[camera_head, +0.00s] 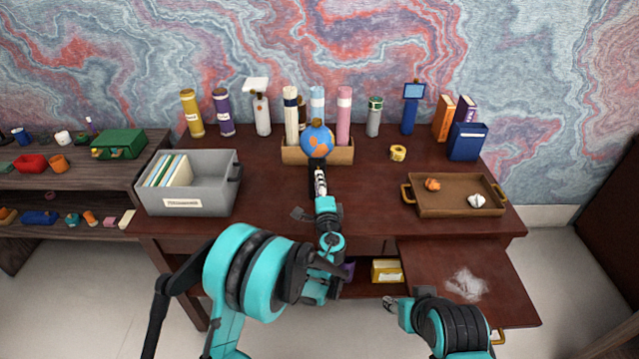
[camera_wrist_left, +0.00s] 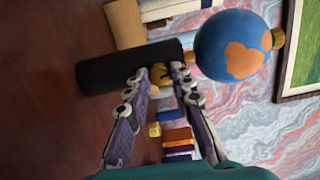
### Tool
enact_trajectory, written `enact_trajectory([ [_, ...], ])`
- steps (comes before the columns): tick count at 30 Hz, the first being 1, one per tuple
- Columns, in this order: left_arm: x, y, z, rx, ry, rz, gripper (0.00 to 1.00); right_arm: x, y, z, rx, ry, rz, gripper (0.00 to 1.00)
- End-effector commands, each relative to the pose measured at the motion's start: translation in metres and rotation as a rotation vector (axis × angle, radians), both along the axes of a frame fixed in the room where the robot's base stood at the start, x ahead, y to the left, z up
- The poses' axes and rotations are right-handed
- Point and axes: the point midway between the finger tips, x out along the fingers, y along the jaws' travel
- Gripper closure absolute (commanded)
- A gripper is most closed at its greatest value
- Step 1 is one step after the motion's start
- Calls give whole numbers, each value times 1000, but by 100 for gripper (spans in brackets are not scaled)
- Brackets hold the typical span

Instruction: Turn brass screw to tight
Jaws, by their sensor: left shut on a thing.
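A blue and orange globe (camera_head: 317,141) stands near the middle of the desk; it also shows in the left wrist view (camera_wrist_left: 228,45). Below the ball is a dark cylindrical stand (camera_wrist_left: 115,67). A small brass screw (camera_wrist_left: 160,75) shows at the side of the stand, partly hidden by my fingers. My left gripper (camera_wrist_left: 161,82) has its fingertips on either side of the screw and is shut on it. In the head view the left gripper (camera_head: 320,180) is in front of the stand and hides the screw. My right gripper (camera_head: 390,304) is low, in front of the desk; its fingers are too small to read.
A wooden holder (camera_head: 340,156) with several tubes stands behind the globe. A grey bin (camera_head: 205,203) is at left, a brown tray (camera_head: 450,207) at right. Yellow tape (camera_head: 398,153) lies right of the globe. A pulled-out surface (camera_head: 480,260) juts out at front right.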

Motion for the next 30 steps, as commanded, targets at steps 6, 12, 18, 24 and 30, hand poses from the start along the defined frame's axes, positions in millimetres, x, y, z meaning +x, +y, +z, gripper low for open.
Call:
enact_trajectory([
  [6, 0, 0, 0, 139, 17, 0, 100, 0, 0, 0, 0, 0, 0, 54],
  [12, 0, 0, 0, 221, 27, 0, 100, 0, 0, 0, 0, 0, 0, 54],
  [18, 0, 0, 0, 257, 31, 0, 100, 0, 0, 0, 0, 0, 0, 54],
  [24, 0, 0, 0, 265, 32, 0, 100, 0, 0, 0, 0, 0, 0, 54],
  [30, 0, 0, 0, 265, 32, 0, 100, 0, 0, 0, 0, 0, 0, 54],
])
